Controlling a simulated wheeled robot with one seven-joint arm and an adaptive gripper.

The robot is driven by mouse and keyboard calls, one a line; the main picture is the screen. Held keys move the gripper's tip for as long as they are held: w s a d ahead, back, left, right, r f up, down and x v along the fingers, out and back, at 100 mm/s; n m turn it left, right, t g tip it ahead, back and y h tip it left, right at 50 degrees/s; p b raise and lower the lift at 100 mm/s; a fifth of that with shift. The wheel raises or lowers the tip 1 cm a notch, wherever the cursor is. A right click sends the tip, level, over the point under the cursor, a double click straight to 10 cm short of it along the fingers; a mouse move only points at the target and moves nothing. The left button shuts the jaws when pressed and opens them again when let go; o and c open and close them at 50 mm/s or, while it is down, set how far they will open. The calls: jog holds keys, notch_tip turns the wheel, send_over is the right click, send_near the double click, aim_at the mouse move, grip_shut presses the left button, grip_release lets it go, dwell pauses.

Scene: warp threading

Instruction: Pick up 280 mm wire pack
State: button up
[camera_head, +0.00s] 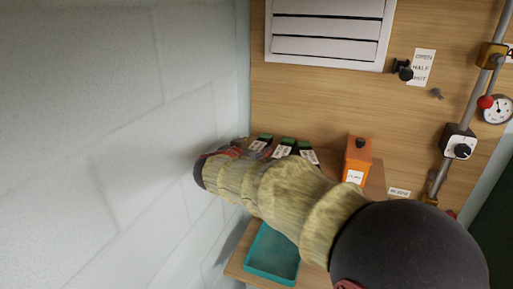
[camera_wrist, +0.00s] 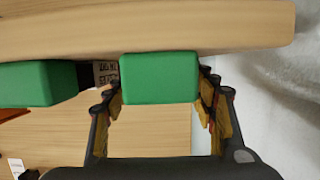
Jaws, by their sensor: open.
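Several small dark packs with green ends and white labels stand side by side on a wooden shelf in the head view: a left one (camera_head: 259,145), a middle one (camera_head: 284,147) and a right one (camera_head: 307,152). Their labels are too small to read, so I cannot tell which is the 280 mm wire pack. In the wrist view my gripper (camera_wrist: 161,90) is open, with a green-ended pack (camera_wrist: 159,78) between its fingers. I cannot tell whether the fingers touch it. A second green end (camera_wrist: 38,84) shows to the left. My arm hides much of the gripper in the head view.
An orange box (camera_head: 357,158) stands right of the packs. A teal tray (camera_head: 272,255) lies below my arm. A white wall (camera_head: 120,140) is close on the left. The wooden back panel (camera_head: 320,100) carries a louvred vent (camera_head: 328,30), a gauge (camera_head: 497,109) and a pipe with fittings.

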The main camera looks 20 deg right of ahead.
jog(key=shift+s, duration=0.1)
jog(key=shift+c, duration=0.5)
jog(key=shift+c, duration=1.2)
jog(key=c, duration=1.1)
jog(key=shift+r, duration=0.1)
grip_shut()
